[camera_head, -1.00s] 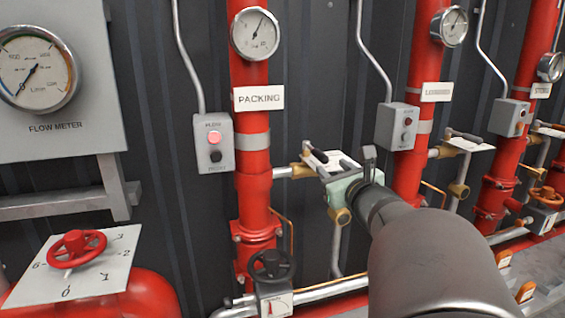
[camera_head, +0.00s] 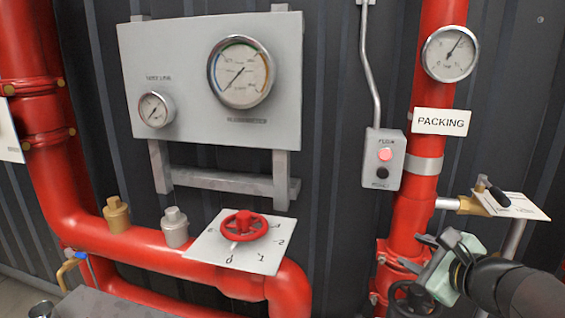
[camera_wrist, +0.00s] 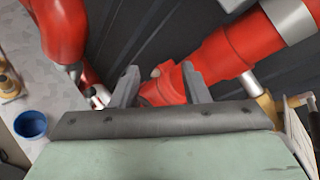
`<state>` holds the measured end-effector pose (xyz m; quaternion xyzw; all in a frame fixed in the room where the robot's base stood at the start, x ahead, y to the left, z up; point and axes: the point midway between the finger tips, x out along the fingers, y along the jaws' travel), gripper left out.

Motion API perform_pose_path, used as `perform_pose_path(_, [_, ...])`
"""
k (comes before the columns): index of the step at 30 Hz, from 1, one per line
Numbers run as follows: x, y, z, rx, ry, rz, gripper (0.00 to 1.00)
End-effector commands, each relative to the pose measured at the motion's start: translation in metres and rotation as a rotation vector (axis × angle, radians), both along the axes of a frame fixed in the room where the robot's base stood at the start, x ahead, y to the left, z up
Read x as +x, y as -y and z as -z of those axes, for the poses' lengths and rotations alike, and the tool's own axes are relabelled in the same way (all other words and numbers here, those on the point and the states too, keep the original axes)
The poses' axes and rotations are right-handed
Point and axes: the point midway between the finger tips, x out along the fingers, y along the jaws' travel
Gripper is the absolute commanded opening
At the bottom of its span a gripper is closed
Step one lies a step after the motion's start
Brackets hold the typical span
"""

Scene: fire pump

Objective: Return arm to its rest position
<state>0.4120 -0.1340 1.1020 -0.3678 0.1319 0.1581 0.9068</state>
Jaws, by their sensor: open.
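My gripper (camera_head: 424,262) is at the lower right of the head view, in front of the lower part of the red PACKING pipe (camera_head: 408,215). It is open, and I see nothing held in it. In the wrist view, the two fingers of my gripper (camera_wrist: 160,82) stand apart, with red pipework (camera_wrist: 225,50) behind them. My dark arm comes in from the right edge of the head view and partly hides a black handwheel (camera_head: 412,298) below the gripper.
A red handwheel (camera_head: 243,225) sits on a numbered plate (camera_head: 205,246) at the lower middle. A gauge panel (camera_head: 190,60) hangs above it. A button box (camera_head: 383,160) is beside the pipe. A brass valve (camera_head: 472,205) is right of it. A blue cup (camera_wrist: 31,124) shows in the wrist view.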

Motion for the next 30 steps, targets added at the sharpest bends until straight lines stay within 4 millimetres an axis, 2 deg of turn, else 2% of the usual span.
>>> perform_pose_path(1, [-0.003,-0.038,0.013,-0.117,-0.064,-0.163,0.41])
perform_pose_path(4, [-0.027,-0.101,0.051,-0.388,-0.177,-0.52,0.41])
perform_pose_path(6, [-0.053,-0.133,0.076,-0.586,-0.237,-0.783,0.41])
perform_pose_path(9, [-0.092,-0.156,0.104,-0.862,-0.291,-1.151,0.41])
perform_pose_path(13, [-0.13,-0.159,0.124,-1.161,-0.321,-1.543,0.41])
perform_pose_path(15, [-0.142,-0.155,0.13,-1.277,-0.327,-1.695,0.41])
perform_pose_path(18, [-0.151,-0.149,0.133,-1.386,-0.329,-1.831,0.41])
perform_pose_path(22, [-0.154,-0.146,0.135,-1.437,-0.332,-1.893,0.41])
perform_pose_path(30, [-0.153,-0.145,0.135,-1.436,-0.334,-1.89,0.41])
